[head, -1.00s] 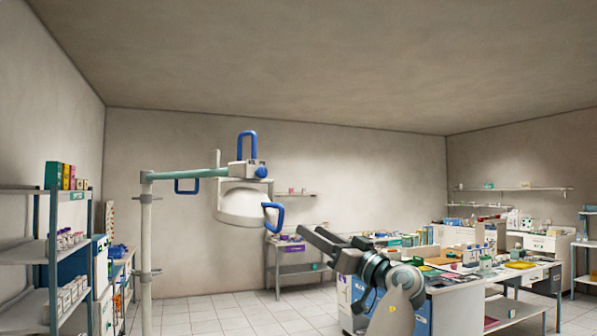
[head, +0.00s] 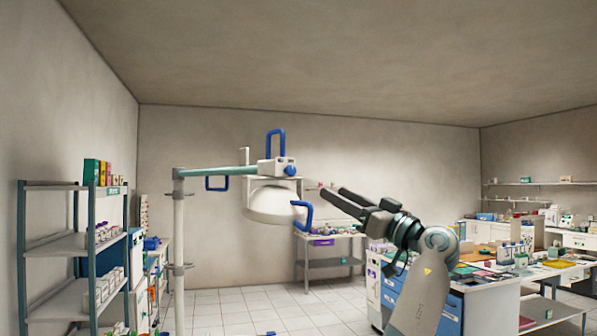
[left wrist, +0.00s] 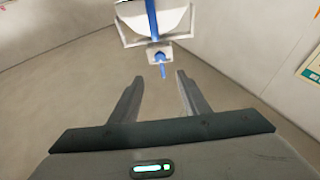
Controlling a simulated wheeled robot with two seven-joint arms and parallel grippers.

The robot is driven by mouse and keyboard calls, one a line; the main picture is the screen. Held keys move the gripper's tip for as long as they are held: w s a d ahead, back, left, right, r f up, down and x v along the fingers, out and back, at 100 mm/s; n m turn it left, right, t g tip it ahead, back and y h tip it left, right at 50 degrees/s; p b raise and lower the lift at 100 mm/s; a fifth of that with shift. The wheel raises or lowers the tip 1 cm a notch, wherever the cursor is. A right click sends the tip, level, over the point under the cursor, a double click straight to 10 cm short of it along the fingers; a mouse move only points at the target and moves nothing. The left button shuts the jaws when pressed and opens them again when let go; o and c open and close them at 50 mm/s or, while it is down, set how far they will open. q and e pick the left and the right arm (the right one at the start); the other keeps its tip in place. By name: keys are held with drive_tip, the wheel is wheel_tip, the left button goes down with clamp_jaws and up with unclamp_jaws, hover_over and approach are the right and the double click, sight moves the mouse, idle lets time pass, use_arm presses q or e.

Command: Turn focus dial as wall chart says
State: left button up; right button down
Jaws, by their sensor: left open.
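The dental lamp (head: 270,204) hangs from a teal arm on a white pole, with blue handles above and below. A round blue knob (head: 291,171), which looks like the focus dial, sits on the right side of its white housing. My left gripper (head: 331,194) is open and empty, to the right of the lamp and slightly below the knob in the picture. In the left wrist view its fingers (left wrist: 157,90) are spread, with a white block and blue knob (left wrist: 160,57) beyond them, apart from them. My right gripper is not in view.
A poster (left wrist: 312,68) is cut off at the right edge of the left wrist view; its text is unreadable. A shelf rack (head: 70,243) stands at left. A blue-drawer cabinet (head: 440,303) and cluttered benches stand at right. The tiled floor below the lamp looks clear.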

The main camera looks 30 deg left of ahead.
sight(293, 170)
use_arm(q)
drive_tip(key=p+x, duration=0.6)
drive_tip(key=x, duration=0.7)
drive_tip(key=shift+r, duration=0.2)
drive_tip(key=shift+p+x, duration=0.3)
drive_tip(key=shift+x, duration=0.65)
drive_tip(key=shift+w+f, duration=0.1)
drive_tip(key=shift+f, duration=0.1)
drive_tip(key=c, duration=1)
